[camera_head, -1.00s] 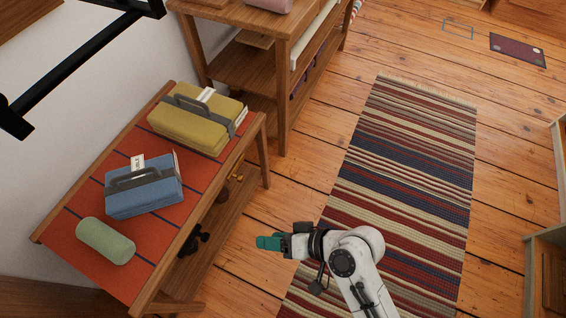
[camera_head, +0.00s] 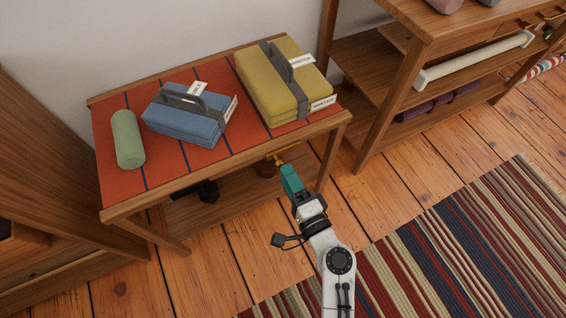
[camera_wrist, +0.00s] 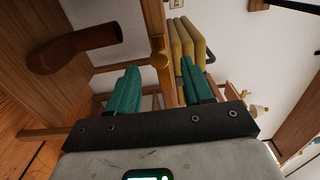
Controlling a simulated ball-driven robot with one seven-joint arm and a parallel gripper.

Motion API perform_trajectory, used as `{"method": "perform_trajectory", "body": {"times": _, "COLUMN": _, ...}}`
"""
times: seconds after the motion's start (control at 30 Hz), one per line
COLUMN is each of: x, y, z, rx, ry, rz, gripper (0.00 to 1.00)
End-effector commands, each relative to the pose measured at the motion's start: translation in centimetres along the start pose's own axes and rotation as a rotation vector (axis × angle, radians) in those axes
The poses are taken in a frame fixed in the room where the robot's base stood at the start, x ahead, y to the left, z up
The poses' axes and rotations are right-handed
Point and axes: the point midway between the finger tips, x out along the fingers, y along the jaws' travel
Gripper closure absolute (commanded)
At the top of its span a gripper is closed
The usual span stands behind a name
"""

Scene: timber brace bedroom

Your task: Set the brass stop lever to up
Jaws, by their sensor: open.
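The brass stop lever (camera_head: 281,159) shows as a small brass piece at the front edge of the wooden bench, below the yellow case. My gripper (camera_head: 288,172) has teal fingers and is close to the lever in the head view. In the wrist view my gripper (camera_wrist: 160,84) is open with nothing between its fingers. I cannot tell whether a finger touches the lever, and its exact setting is unclear.
The bench's red-striped top (camera_head: 107,158) holds a green roll (camera_head: 127,140), a blue case (camera_head: 185,118) and a yellow case (camera_head: 280,85). A brown cylindrical thing (camera_wrist: 75,47) is under the bench. A wooden shelf unit (camera_head: 430,35) stands right. Floor lies before the bench.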

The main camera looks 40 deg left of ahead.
Motion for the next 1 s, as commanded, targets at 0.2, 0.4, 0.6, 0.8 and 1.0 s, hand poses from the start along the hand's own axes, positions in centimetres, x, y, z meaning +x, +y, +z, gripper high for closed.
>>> {"method": "perform_trajectory", "body": {"times": 0.2, "x": 3.5, "y": 0.1, "z": 0.0, "rx": -0.001, "ry": -0.001, "rz": 0.000, "gripper": 0.49}}
{"method": "perform_trajectory", "body": {"times": 0.4, "x": 4.8, "y": 0.0, "z": 0.0, "rx": -0.001, "ry": -0.001, "rz": 0.000, "gripper": 0.49}}
{"method": "perform_trajectory", "body": {"times": 0.6, "x": 5.0, "y": 0.0, "z": 0.0, "rx": -0.001, "ry": 0.000, "rz": 0.001, "gripper": 0.49}}
{"method": "perform_trajectory", "body": {"times": 0.8, "x": 4.9, "y": 0.0, "z": 0.0, "rx": -0.001, "ry": 0.000, "rz": 0.001, "gripper": 0.59}}
{"method": "perform_trajectory", "body": {"times": 1.0, "x": 4.9, "y": 0.0, "z": 0.0, "rx": -0.002, "ry": 0.000, "rz": 0.001, "gripper": 0.78}}
